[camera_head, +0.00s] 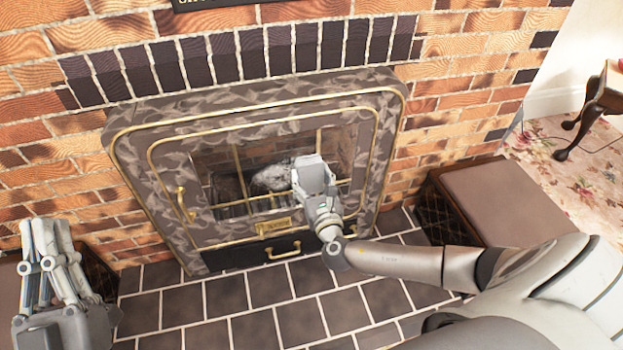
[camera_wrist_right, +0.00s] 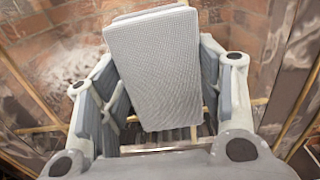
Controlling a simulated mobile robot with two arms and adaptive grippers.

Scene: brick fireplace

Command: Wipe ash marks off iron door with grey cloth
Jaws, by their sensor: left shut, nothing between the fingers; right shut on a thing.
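The iron door (camera_head: 150,190) is dark with a mottled grey pattern, brass trim and a central window onto the firebox. It looks shut. I cannot tell which pale patches are ash marks. My right gripper (camera_head: 312,172) is in front of the window's right half. In the right wrist view my right gripper (camera_wrist_right: 158,95) is shut on the grey cloth (camera_wrist_right: 155,60), a folded, pad-like piece sticking out past the fingers. I cannot tell whether the cloth touches the door. My left gripper (camera_head: 50,235) is shut and empty at the lower left, well away from the door.
A brass handle (camera_head: 185,204) is on the door's left side, and a drawer pull (camera_head: 283,250) is below the window. Dark hearth tiles (camera_head: 250,330) lie in front. A brown-topped box (camera_head: 500,195) stands at the right. Brick wall (camera_head: 450,90) surrounds the fireplace.

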